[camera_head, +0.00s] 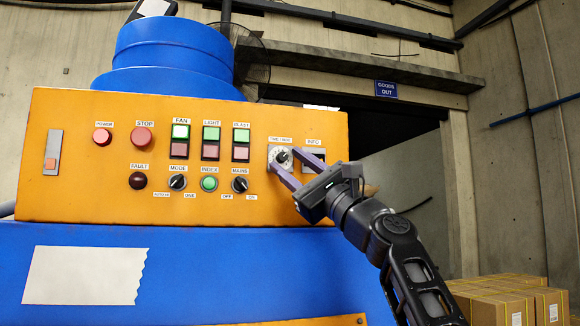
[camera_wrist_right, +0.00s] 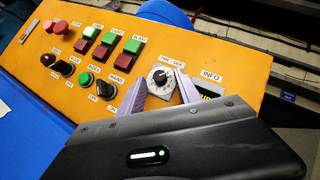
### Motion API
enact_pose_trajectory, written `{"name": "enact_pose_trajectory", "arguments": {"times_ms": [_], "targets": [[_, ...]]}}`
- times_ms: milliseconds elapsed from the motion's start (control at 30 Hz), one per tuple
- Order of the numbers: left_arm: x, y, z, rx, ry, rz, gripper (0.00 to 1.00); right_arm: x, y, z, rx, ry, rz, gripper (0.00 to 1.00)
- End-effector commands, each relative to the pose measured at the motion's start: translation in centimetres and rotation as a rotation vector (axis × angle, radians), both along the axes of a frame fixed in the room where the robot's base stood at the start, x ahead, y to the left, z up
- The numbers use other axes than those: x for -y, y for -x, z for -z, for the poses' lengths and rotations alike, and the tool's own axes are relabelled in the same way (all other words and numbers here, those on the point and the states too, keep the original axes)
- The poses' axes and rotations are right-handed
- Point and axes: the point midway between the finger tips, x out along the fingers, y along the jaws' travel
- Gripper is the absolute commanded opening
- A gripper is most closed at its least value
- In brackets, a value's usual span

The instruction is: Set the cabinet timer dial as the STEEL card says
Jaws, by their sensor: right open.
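I cannot tell whether either finger touches the knob. The wrist view shows the dial between the fingertips (camera_wrist_right: 163,88). The dial's exact setting is too small to read. No STEEL card can be made out. My left gripper is not in view.
Left of the dial are the FAN, LIGHT and BLAST buttons (camera_head: 211,142), the MODE knob (camera_head: 177,182) and the MAINS knob (camera_head: 239,184). A red STOP button (camera_head: 141,137) is further left. The INFO slot (camera_head: 314,157) is right beside the dial. Cardboard boxes (camera_head: 515,295) stand at lower right.

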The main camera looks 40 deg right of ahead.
Motion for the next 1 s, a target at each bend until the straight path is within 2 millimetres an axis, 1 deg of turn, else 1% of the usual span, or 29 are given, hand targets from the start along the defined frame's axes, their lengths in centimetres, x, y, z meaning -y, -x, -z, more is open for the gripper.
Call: {"name": "enact_pose_trajectory", "arguments": {"times_ms": [33,200,300,433,600,867,967,1000], "targets": [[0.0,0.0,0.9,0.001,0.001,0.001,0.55,0.1,0.4,0.8,0.000,0.002,0.002,0.40],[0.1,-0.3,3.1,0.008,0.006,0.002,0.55,0.5,2.3,2.4,0.001,0.002,0.004,0.40],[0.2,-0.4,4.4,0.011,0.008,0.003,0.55,0.7,3.6,3.3,0.001,0.002,0.004,0.40],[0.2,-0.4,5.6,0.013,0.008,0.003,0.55,1.0,5.0,4.1,0.000,0.001,0.002,0.40],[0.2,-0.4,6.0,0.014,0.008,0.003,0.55,1.1,5.8,4.3,0.001,0.001,0.002,0.40],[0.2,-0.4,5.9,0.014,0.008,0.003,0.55,1.1,5.8,4.1,0.000,0.001,0.001,0.40],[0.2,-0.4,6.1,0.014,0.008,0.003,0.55,0.6,5.8,4.1,0.005,0.000,-0.012,0.40],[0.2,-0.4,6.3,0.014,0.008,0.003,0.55,-0.2,6.0,4.0,0.013,0.002,-0.027,0.40]]}}
